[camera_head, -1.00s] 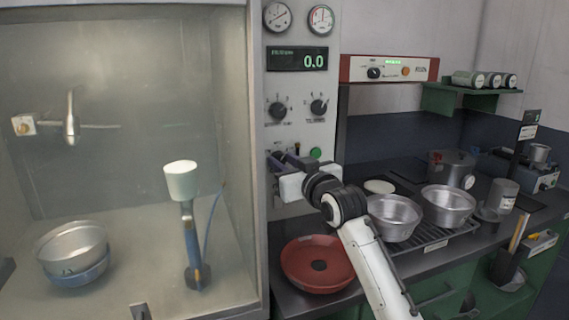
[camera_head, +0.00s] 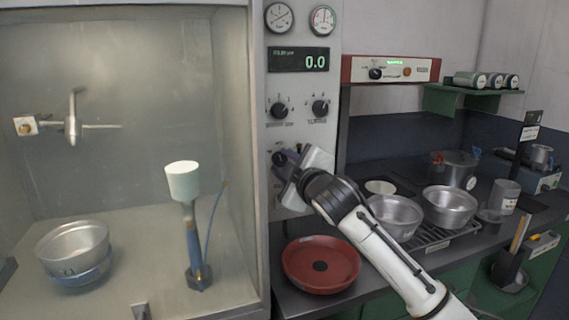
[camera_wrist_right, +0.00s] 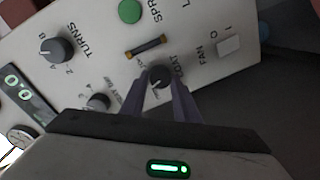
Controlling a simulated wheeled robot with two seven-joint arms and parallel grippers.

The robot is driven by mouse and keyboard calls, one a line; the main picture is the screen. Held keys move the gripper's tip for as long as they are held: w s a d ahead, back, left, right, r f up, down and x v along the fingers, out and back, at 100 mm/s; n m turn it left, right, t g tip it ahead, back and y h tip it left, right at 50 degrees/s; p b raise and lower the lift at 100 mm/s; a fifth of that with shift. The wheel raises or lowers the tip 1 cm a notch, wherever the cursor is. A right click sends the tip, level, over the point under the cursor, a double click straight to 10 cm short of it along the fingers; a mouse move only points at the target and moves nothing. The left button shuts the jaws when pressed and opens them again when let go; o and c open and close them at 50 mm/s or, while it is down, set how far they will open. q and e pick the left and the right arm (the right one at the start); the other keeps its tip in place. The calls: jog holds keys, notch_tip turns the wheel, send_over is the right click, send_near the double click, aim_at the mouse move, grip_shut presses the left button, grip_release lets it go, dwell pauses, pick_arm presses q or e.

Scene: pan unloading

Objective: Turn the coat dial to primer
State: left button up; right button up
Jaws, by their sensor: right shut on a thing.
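The coat dial (camera_wrist_right: 159,75) is a dark round knob on the pale control panel, under the label COAT in the right wrist view. My right gripper (camera_wrist_right: 160,92) has one finger on each side of this knob and is shut on it. In the head view my right gripper (camera_head: 286,163) is at the lower part of the panel and mostly hides the dial. The dial's pointer and small position labels are too small to read surely. My left gripper is not in view.
Around the dial are the TURNS knob (camera_wrist_right: 58,50), a smaller knob (camera_wrist_right: 98,102), a green button (camera_wrist_right: 130,11) and the FAN switch (camera_wrist_right: 229,45). A red pan (camera_head: 320,283) lies on the counter below my right arm. Metal bowls (camera_head: 396,215) stand to the right.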

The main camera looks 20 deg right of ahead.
jog(key=n, duration=0.4)
jog(key=shift+a+f+h, duration=0.1)
jog(key=shift+h, duration=0.2)
jog(key=shift+n, duration=1.7)
jog(key=shift+f, duration=0.1)
jog(key=o, duration=1)
jog(key=shift+o, duration=0.2)
jog(key=shift+s, duration=0.1)
jog(key=s+r+b, duration=0.1)
jog(key=s, duration=0.9)
